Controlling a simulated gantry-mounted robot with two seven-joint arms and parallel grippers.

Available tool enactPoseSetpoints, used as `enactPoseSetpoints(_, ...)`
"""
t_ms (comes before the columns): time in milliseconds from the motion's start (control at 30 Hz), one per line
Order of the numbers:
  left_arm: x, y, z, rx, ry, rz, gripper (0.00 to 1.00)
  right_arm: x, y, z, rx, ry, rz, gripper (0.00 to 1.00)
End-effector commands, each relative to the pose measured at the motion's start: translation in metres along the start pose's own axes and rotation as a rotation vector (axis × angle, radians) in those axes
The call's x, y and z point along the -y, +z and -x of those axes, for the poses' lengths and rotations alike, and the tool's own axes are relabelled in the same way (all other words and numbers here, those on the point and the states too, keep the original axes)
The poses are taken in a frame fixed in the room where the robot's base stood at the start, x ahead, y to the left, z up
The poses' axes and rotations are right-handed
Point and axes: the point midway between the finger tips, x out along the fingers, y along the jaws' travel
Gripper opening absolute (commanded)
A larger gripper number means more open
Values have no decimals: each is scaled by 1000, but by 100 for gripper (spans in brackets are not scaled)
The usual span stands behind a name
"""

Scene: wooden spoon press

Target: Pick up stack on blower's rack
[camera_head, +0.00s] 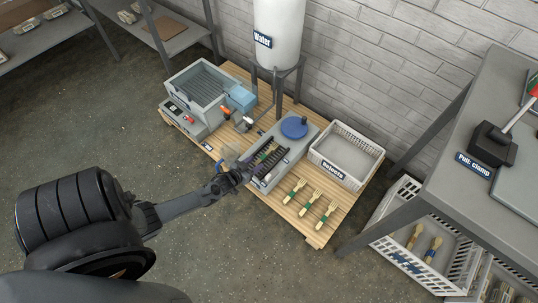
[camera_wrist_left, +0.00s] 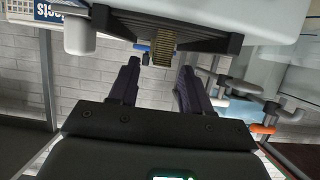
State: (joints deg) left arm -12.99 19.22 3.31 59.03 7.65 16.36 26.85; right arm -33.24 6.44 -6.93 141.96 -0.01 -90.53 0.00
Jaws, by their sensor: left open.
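The blower (camera_head: 303,146) is a grey box with a round blue cap on the pallet. Its dark slatted rack (camera_head: 268,158) faces my left arm, with a small stack (camera_head: 263,156) showing among the slats. In the left wrist view, which looks upside down, the banded tan stack (camera_wrist_left: 163,46) sits at the dark rack (camera_wrist_left: 205,44), with a small blue piece beside it. My left gripper (camera_head: 236,172) is at the rack's near side. Its two fingers (camera_wrist_left: 160,70) are apart, with the stack beyond and between the tips. I cannot tell any contact. My right gripper is not in view.
The wooden pallet (camera_head: 284,212) also holds the white Rejects crate (camera_head: 347,154), several green-banded wooden forks (camera_head: 311,203), a grey basin (camera_head: 200,88) and pipework. A white Water tank (camera_head: 280,30) stands behind. A grey bench (camera_head: 470,125) is at right. Open floor lies left.

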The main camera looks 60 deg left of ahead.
Motion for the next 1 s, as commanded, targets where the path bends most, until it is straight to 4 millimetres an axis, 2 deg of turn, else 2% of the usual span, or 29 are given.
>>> enactPoseSetpoints(167,0,1,-8,-2,1,-1,48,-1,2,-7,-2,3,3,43)
enactPoseSetpoints(533,-1,3,-48,-2,0,-1,48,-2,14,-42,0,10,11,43)
enactPoseSetpoints(833,-1,-1,-52,0,0,-1,48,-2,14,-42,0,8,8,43)
enactPoseSetpoints(867,-1,-1,-52,0,0,-1,47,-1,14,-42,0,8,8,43)
enactPoseSetpoints(1000,-1,-1,-52,0,0,0,25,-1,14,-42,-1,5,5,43)
